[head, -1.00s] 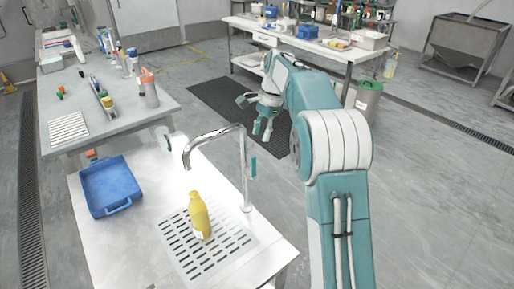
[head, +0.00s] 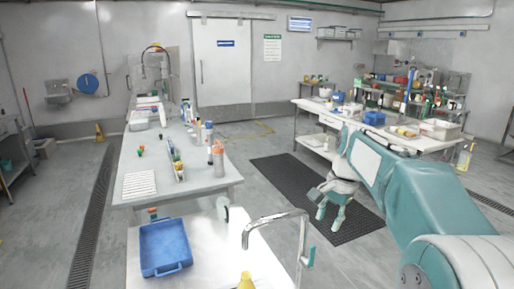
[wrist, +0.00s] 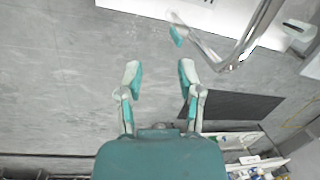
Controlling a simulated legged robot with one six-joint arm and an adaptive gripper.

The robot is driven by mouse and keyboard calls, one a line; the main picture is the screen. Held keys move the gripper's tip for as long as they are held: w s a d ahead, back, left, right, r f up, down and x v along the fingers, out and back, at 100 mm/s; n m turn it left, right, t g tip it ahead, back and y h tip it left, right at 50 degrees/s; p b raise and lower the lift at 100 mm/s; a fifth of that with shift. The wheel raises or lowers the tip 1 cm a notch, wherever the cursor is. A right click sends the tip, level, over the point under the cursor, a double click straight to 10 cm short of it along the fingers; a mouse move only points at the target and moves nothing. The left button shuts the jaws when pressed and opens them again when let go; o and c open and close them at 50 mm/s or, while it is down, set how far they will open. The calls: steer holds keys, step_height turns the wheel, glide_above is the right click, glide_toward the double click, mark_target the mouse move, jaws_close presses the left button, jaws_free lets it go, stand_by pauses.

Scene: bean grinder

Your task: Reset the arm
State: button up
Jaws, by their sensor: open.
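My gripper (head: 330,212) hangs from my teal arm in the head view, over the floor near the black mat, right of the sink table. In the wrist view, my gripper (wrist: 159,76) has its two fingers spread apart with only grey floor between them. It holds nothing and touches nothing that I can see. The arm reaches in from the right edge of the head view.
A curved metal faucet (head: 275,219) rises from the white table, with a blue tray (head: 165,247) to its left. A yellow bottle (head: 246,282) is cut off at the lower edge. A black mat (head: 300,180) lies before the cluttered back bench (head: 350,113).

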steer(key=s+a+f+n+t+h, duration=0.1)
steer(key=s+n, duration=0.4)
steer(key=s, duration=0.8)
steer(key=s+a+f+n+t+h, duration=0.1)
steer(key=s+f+n+t, duration=0.3)
steer(key=s, duration=0.9)
steer(key=shift+a+n, duration=0.3)
steer(key=shift+n, duration=0.2)
